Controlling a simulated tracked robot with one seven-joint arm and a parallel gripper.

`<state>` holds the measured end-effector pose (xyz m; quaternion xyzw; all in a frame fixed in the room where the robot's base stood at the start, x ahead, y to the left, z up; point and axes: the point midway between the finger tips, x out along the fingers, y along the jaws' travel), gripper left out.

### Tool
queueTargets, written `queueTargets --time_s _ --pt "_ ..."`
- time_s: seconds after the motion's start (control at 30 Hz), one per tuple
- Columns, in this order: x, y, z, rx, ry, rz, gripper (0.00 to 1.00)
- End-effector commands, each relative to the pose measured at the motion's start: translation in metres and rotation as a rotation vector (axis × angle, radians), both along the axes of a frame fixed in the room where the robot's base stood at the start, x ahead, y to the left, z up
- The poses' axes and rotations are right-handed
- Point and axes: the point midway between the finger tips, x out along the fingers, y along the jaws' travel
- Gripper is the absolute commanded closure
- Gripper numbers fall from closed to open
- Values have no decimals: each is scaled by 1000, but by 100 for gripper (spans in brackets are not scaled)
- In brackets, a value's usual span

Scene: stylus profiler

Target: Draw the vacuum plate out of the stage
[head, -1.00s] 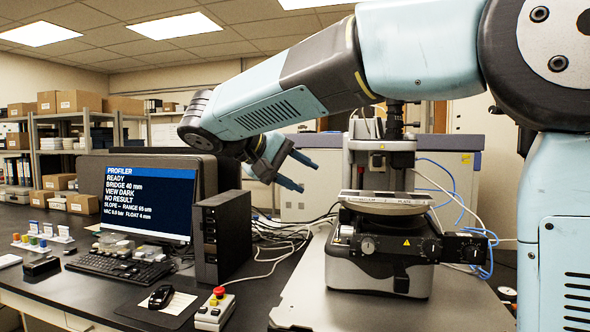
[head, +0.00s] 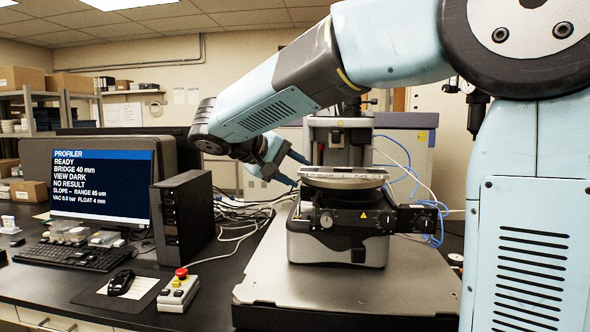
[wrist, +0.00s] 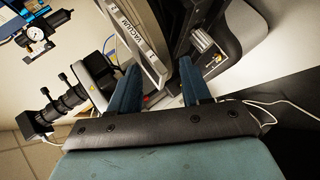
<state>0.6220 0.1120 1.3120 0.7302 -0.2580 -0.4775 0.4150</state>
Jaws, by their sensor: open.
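The vacuum plate is a thin light plate with a strip marked VACUUM (wrist: 130,40) in the wrist view. In the head view the plate (head: 345,172) lies level at the top of the stage (head: 343,183). My gripper (head: 299,169) is open at the left edge of the stage. In the wrist view the fingers of my gripper (wrist: 158,72) stand apart with the near end of the marked strip between them. The strip looks closer to the left finger; I cannot tell whether it touches. The plate's far part is hidden.
The profiler's column and head (head: 340,135) rise behind the stage, with blue hoses (head: 405,185) at right. A knobbed block (head: 417,218) juts from the stage's right side. Left are a black computer case (head: 182,215), a monitor (head: 103,187) and a button box (head: 178,290).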

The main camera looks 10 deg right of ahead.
Motion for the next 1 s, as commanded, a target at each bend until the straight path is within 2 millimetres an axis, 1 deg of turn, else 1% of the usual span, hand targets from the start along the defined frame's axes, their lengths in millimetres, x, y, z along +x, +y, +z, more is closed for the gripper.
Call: queueTargets --time_s 0.13,0.6,0.63,0.9,0.93,1.0 --pt "0 0 0 0 0 0 53" --pt "0 1 0 0 -1 1 98" --pt "0 1 0 0 -1 1 100" --pt "0 1 0 1 1 2 100" --pt "0 1 0 1 1 2 81" --pt "0 1 0 1 1 2 88"
